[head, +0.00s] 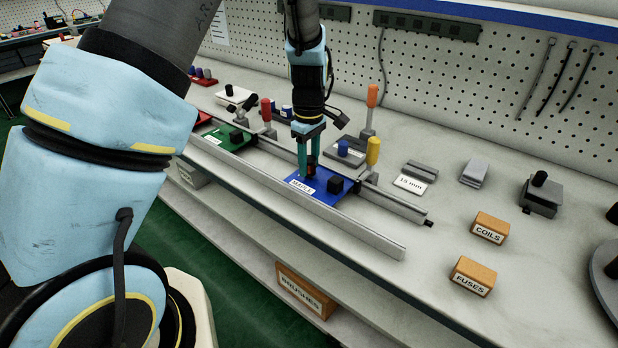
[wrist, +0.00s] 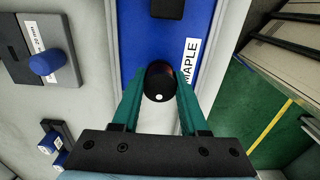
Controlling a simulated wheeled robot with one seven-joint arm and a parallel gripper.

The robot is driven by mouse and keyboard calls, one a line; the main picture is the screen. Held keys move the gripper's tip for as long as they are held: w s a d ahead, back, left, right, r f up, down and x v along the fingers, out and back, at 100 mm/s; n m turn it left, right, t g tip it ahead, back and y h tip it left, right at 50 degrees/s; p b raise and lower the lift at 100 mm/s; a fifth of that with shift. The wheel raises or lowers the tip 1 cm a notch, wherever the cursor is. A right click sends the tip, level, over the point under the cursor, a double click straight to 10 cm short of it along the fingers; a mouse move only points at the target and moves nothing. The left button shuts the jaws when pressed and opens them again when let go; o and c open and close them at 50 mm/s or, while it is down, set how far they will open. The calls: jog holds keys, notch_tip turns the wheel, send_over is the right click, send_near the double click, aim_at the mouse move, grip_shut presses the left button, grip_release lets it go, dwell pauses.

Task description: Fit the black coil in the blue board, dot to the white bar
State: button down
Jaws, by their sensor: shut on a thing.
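My gripper (head: 308,170) has its teal fingers shut on the black coil (wrist: 159,80), a round dark part with a white dot on its top. In the wrist view the dot is on the coil's lower side, toward my gripper's base. The coil is over the near end of the blue board (head: 325,197), beside its white MAPLE label (wrist: 190,60). The board lies between the rails. The coil's underside is hidden, so I cannot tell whether it touches or sits in the board. I cannot clearly make out the white bar.
A black block (head: 335,184) stands on the blue board. A green board (head: 228,137) is farther left along the rails (head: 385,238). A grey fixture with a blue knob (head: 343,148) and yellow- and orange-handled clamps stand behind. COILS (head: 490,228) and FUSES (head: 473,276) boxes are right.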

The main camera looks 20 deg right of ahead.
aim_at(309, 159)
jog(key=shift+f+b, duration=0.35)
jog(key=shift+f, duration=0.45)
dwell(0.5)
jog(key=shift+c, duration=1.8)
grip_release()
notch_tip(309, 159, up, 11)
jog(key=shift+f+b, duration=0.1)
jog(key=shift+b, duration=0.75)
jog(key=shift+a, duration=0.15)
